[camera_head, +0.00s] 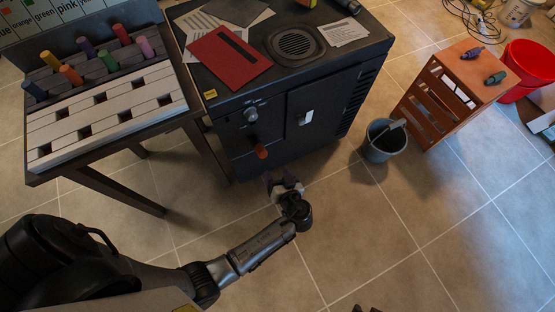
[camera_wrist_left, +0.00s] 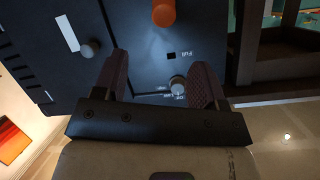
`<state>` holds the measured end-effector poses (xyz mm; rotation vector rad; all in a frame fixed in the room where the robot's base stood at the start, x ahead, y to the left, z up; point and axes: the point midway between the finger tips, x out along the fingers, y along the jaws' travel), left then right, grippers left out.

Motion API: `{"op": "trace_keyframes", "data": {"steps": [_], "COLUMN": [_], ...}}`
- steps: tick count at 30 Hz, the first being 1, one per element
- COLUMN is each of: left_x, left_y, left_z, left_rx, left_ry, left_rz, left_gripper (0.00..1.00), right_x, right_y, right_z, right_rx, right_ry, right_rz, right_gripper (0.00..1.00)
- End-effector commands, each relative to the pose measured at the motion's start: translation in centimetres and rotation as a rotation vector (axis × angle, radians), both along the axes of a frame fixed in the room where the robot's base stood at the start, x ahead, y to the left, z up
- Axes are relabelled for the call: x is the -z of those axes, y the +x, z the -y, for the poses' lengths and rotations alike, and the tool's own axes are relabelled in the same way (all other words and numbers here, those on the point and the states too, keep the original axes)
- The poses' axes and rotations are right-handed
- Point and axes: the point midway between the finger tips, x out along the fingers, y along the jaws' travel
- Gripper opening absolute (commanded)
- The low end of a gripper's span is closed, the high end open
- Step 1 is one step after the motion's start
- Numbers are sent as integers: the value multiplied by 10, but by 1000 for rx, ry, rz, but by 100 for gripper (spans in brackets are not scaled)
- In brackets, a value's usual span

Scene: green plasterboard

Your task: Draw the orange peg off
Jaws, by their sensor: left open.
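An orange peg (camera_head: 262,152) sticks out of the front of the black cabinet (camera_head: 300,115), low on its left part. In the left wrist view the orange peg (camera_wrist_left: 163,12) shows at the top edge, partly cut off, beyond my fingertips. My left gripper (camera_head: 283,182) is open and empty, below and slightly right of the peg in the head view, apart from it. Its two fingers (camera_wrist_left: 160,72) frame bare panel and a grey knob (camera_wrist_left: 178,84). Another orange peg (camera_head: 71,75) stands in the stepped peg rack (camera_head: 110,115) at the left. My right gripper is not recognisable.
The rack's table legs (camera_head: 115,190) stand left of the cabinet. A knob (camera_head: 250,114) and a light handle (camera_head: 306,117) stick out of the cabinet front. A grey bucket (camera_head: 384,140) and a wooden stool (camera_head: 465,80) stand right. The tiled floor in front is mostly clear.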

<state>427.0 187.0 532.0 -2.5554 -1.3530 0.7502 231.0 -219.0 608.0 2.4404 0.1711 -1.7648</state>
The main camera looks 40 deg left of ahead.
Motion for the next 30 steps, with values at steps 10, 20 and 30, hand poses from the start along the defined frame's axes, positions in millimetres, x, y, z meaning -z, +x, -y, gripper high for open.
{"op": "trace_keyframes", "data": {"steps": [10, 20, 30], "left_x": [19, 39, 49], "left_y": [20, 46, 61], "left_z": [-36, -82, -108], "left_rx": [-9, -8, -8], "left_ry": [-4, -6, -7], "left_rz": [15, 12, 12], "left_gripper": [65, 65, 65], "right_x": [18, 37, 48], "right_y": [-2, -2, -2], "right_z": [1, 1, 1], "right_rx": [0, -1, -1], "right_ry": [-2, -2, -2], "right_rz": [-5, -5, -5], "right_gripper": [43, 43, 43]}}
